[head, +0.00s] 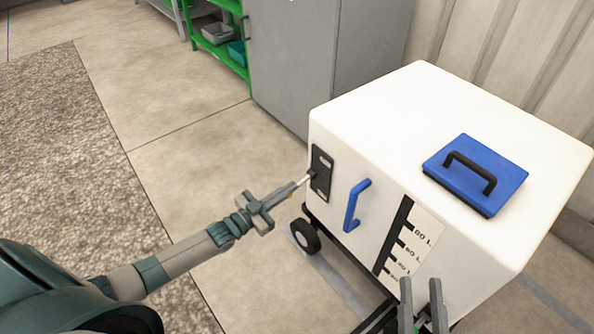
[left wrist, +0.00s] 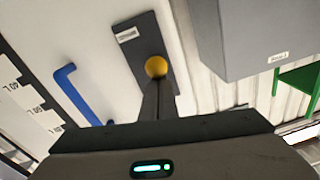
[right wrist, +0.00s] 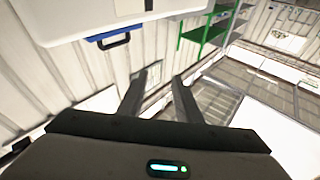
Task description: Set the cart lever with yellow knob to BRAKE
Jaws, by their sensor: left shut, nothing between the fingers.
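The white cart (head: 330,130) stands to the right in the head view. The yellow knob (left wrist: 156,67) shows in the left wrist view in front of the dark plate (left wrist: 141,40), whose small label is unreadable. My left gripper (head: 297,186) is shut and empty, its tips close to the knob; I cannot tell whether they touch. In the head view the gripper mostly hides the knob. My right gripper (head: 422,290) is open and empty, near the cart's lower front.
A blue handle (head: 355,205) stands out beside the lever plate. A blue lid (head: 475,173) with a black handle is on the cart top. A grey cabinet (head: 290,60) and green shelf (head: 222,48) stand behind. The floor at left is clear.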

